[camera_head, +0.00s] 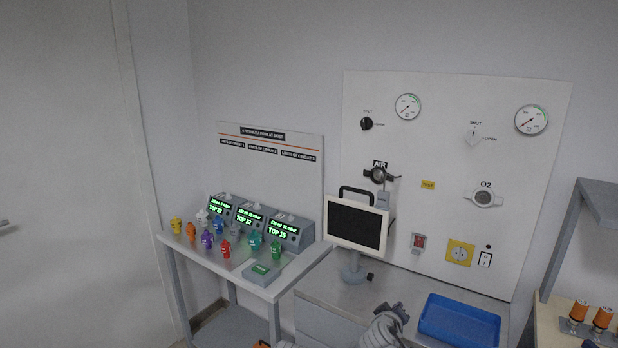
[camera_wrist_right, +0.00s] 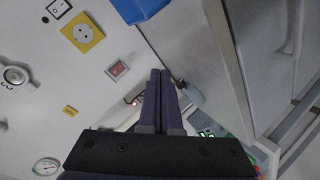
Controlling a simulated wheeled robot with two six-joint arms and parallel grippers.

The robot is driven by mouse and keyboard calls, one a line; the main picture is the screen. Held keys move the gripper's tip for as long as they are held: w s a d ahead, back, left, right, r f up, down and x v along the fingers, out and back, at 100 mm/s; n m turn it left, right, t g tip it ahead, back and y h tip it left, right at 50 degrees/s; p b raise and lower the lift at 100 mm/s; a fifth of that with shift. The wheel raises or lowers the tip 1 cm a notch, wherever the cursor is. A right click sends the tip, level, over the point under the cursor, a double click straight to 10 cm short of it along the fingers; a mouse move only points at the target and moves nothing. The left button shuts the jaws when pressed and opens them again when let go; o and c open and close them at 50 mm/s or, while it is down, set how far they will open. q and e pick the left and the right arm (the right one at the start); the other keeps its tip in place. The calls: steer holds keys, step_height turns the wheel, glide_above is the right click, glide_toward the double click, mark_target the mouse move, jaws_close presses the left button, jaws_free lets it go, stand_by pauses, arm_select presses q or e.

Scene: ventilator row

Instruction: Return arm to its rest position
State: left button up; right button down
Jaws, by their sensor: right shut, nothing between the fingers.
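My right gripper (camera_wrist_right: 160,76) shows in the right wrist view, its two dark fingers side by side, shut and empty. It points toward the white wall panel, which fills the left of that view and also stands at the back right of the head view (camera_head: 450,130). The fingers appear clear of everything around them. My left gripper is in neither view.
A monitor (camera_head: 356,222) stands on a grey counter with a blue tray (camera_head: 460,320). A grey ribbed thing (camera_head: 385,328) is cut off at the bottom edge. The left table (camera_head: 178,240) bears several coloured pieces and three displays. A shelf (camera_head: 560,240) stands at right.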

arm_select(q)
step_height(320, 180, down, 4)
steer(key=b, duration=0.4)
arm_select(e)
steer(key=s+a+f+g+y, duration=0.2)
steer(key=s+a+f+g, duration=0.4)
steer(key=s+a+f, duration=0.4)
steer(key=s+a+f+g+y, duration=0.3)
steer(key=s+a+f+g, duration=0.35)
steer(key=s, duration=0.65)
arm_select(q)
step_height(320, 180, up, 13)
steer(key=p, duration=1.3)
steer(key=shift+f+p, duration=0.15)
steer(key=shift+p, duration=0.15)
arm_select(e)
step_height(320, 180, up, 12)
steer(key=shift+w+a+r+m, duration=0.15)
steer(key=shift+w+a+m, duration=0.05)
steer(key=shift+w+m, duration=0.1)
steer(key=shift+t, duration=0.25)
